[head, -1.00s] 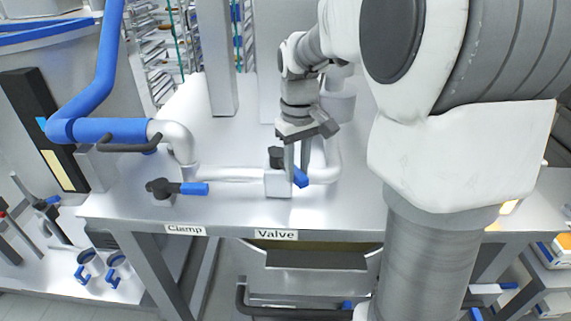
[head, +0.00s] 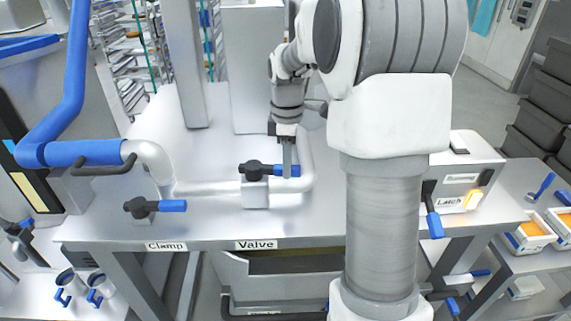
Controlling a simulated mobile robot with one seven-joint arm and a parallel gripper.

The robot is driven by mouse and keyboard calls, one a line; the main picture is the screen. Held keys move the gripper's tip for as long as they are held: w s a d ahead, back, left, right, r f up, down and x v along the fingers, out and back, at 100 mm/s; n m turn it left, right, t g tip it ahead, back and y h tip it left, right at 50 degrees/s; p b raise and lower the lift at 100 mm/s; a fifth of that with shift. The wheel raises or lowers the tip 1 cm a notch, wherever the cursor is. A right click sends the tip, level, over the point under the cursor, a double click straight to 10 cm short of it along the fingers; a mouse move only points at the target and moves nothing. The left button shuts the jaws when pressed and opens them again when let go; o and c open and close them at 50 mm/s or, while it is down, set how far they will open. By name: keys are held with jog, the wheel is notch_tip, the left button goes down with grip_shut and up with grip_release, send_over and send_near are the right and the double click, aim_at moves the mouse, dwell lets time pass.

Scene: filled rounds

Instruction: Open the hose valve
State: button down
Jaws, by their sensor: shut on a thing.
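The hose valve (head: 255,186) is a grey block in the silver pipe, behind the label "Valve" (head: 256,244). A black hub sits on top, and its lever with a blue grip (head: 294,170) points right, lying about along the pipe. My gripper (head: 287,172) reaches down from behind and is shut on the lever's blue grip. The fingers cover part of the grip, so their exact contact is partly hidden.
A clamp (head: 142,208) with a blue lever stands to the left, above the label "Clamp". The blue hose (head: 85,154) joins the pipe at left. A latch box (head: 462,185) stands at right. Bare tabletop (head: 215,155) lies behind the pipe.

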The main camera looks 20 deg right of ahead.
jog(key=shift+w+d+n, duration=0.25)
jog(key=shift+w+n, duration=0.25)
jog(key=shift+n, duration=0.3)
jog(key=shift+r, duration=0.1)
jog(key=c, duration=0.6)
grip_release()
jog(key=shift+c, duration=0.2)
notch_tip(320, 180, up, 17)
jog(key=shift+r, duration=0.15)
